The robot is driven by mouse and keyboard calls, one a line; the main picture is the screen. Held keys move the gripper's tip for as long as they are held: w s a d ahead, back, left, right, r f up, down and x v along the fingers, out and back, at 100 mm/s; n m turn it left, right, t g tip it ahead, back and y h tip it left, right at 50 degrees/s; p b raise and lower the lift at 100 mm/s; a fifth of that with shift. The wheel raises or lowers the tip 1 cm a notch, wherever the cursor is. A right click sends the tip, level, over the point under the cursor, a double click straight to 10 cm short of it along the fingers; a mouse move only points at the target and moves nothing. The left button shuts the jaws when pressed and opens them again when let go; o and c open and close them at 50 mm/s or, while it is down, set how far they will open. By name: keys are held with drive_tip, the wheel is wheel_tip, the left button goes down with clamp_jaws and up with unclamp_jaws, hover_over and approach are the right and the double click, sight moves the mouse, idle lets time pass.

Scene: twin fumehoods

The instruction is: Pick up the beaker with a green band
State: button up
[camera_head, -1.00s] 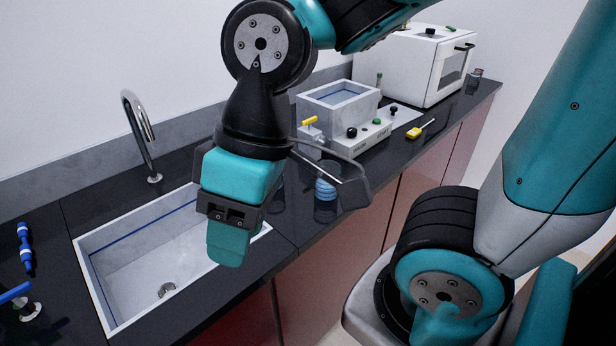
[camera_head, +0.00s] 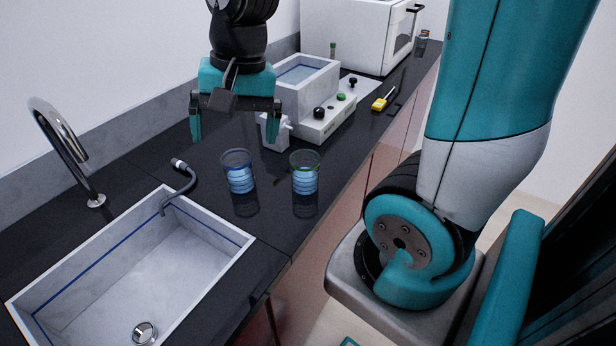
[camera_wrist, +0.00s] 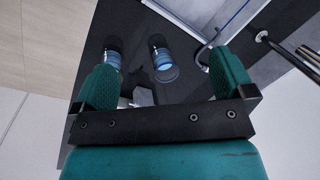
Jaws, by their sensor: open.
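The beaker with a green band (camera_head: 304,173) stands upright on the dark counter, clear glass with blue liquid and a green rim. A similar beaker with a blue rim (camera_head: 238,173) stands to its left. My gripper (camera_head: 235,125) is open and empty, above the counter behind the beakers and touching neither. In the wrist view, both beakers show beyond the open fingers (camera_wrist: 166,78). The one farther from the sink (camera_wrist: 112,57) appears to be the green-banded one, and the other (camera_wrist: 161,58) the blue-rimmed one. Band colours are hard to tell there.
A sink (camera_head: 150,262) with a tall faucet (camera_head: 62,140) lies at left front. A dark curved spout (camera_head: 180,188) stands at the sink's back corner. A water bath (camera_head: 305,88) and a white oven (camera_head: 358,32) stand behind. A yellow-handled tool (camera_head: 383,99) lies at right.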

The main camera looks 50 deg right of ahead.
drive_tip(key=w+d+f+m+h, duration=0.1)
drive_tip(key=w+d+f+m, duration=0.2)
drive_tip(key=d+m, duration=0.75)
drive_tip(key=m+g+h, duration=0.1)
drive_tip(key=m, duration=0.6)
hover_over(306, 165)
drive_tip(key=s+a, duration=0.2)
drive_tip(key=a, duration=0.1)
wheel_tip(306, 165, down, 13)
drive_tip(key=shift+d+f+p, duration=0.15)
drive_tip(key=shift+f+p, duration=0.3)
drive_tip(key=shift+f, duration=1.05)
drive_tip(key=shift+d+f+p, duration=0.1)
drive_tip(key=shift+f+p, duration=0.3)
drive_tip(key=shift+f, duration=1.1)
drive_tip(key=c, duration=1.1)
drive_tip(key=shift+r, duration=0.15)
